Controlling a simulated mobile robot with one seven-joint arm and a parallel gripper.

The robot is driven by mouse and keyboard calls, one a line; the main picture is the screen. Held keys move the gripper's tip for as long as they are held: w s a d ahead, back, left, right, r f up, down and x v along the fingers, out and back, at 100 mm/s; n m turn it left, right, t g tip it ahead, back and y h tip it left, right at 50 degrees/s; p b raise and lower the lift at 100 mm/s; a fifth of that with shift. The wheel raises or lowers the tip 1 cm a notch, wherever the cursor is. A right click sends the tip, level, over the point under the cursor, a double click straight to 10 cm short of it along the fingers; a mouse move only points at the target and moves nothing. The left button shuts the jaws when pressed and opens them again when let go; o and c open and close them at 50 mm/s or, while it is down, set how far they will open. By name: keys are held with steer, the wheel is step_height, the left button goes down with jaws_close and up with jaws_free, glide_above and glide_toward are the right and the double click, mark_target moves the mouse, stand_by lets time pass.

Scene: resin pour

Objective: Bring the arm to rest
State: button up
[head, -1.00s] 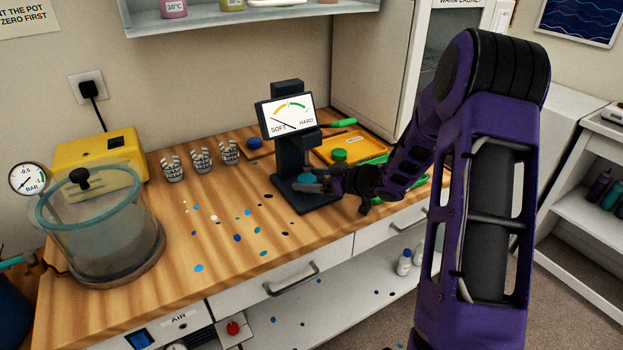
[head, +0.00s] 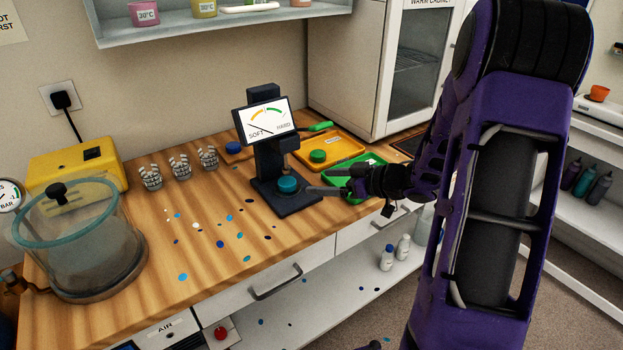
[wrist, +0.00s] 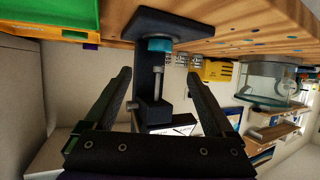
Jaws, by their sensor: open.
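My gripper (head: 330,181) is open and empty at the front right of the hardness tester (head: 268,150), above the bench front near the green tray. In the wrist view the two fingers of my gripper (wrist: 160,88) stand apart, with the tester (wrist: 150,104) showing between and beyond them. A teal puck (head: 288,184) sits on the tester's base, apart from the fingers; it also shows in the wrist view (wrist: 159,45). The tester's dial (head: 268,119) has its needle towards SOFT. My arm reaches in from the right and hides part of the bench's right end.
A green tray (head: 345,193) and a yellow tray (head: 337,144) with a green puck (head: 318,155) lie right of the tester. Several striped cups (head: 179,168), a glass chamber (head: 85,250) and a yellow box (head: 50,165) stand to the left. Spots dot the wooden bench (head: 225,270).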

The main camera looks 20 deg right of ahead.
steer(key=shift+s+d+r, duration=0.2)
steer(key=shift+s+d, duration=0.05)
steer(key=shift+s, duration=0.05)
